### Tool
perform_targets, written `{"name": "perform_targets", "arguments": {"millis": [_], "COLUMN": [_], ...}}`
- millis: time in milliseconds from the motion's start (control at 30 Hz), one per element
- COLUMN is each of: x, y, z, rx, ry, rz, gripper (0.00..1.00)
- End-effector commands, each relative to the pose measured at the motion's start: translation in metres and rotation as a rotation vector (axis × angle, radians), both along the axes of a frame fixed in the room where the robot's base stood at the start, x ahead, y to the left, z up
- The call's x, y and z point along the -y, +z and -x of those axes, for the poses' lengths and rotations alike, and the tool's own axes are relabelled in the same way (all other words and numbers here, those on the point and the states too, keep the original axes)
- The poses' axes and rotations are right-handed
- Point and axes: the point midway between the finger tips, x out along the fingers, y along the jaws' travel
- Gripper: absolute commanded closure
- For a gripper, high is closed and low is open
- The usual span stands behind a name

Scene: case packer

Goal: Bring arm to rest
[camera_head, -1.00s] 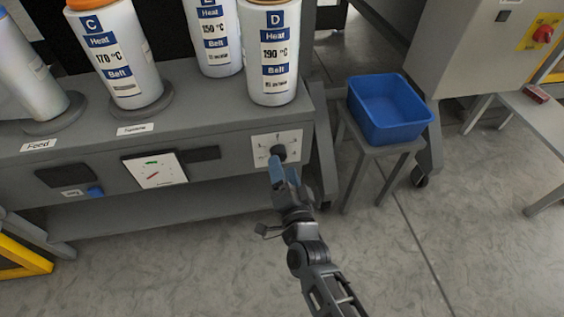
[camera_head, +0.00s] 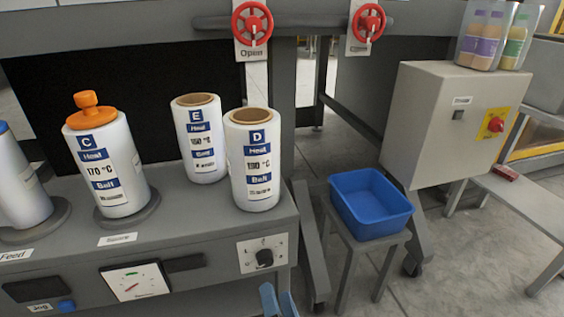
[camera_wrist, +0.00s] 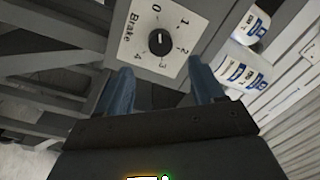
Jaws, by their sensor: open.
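The same knob (camera_head: 264,257) shows in the head view.
Labelled rolls C (camera_head: 108,165), E (camera_head: 200,140) and D (camera_head: 252,160) stand on the grey machine top (camera_head: 180,215). A blue bin (camera_head: 372,203) sits on a stool to the right. A grey cabinet (camera_head: 440,120) is beyond it. Open floor shows at the lower right.

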Motion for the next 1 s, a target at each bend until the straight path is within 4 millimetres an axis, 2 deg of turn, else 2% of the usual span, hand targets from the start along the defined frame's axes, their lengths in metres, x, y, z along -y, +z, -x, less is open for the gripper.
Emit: {"name": "perform_targets", "arguments": {"millis": [67, 167, 300, 467, 600, 767, 1000], "x": [0.007, 0.025, 0.065, 0.108, 0.141, 0.172, 0.205], "y": [-0.003, -0.009, -0.014, -0.007, 0.008, 0.034, 0.091], "z": [0.007, 0.028, 0.077, 0.139, 0.192, 0.248, 0.321], "rx": [-0.003, -0.005, -0.010, -0.016, -0.027, -0.046, -0.083], "ry": [-0.005, -0.019, -0.050, -0.087, -0.116, -0.142, -0.170], "rz": [0.012, 0.052, 0.150, 0.279, 0.395, 0.533, 0.740], "gripper": [0.33, 0.33, 0.33, 0.33, 0.33, 0.33, 0.33]}}
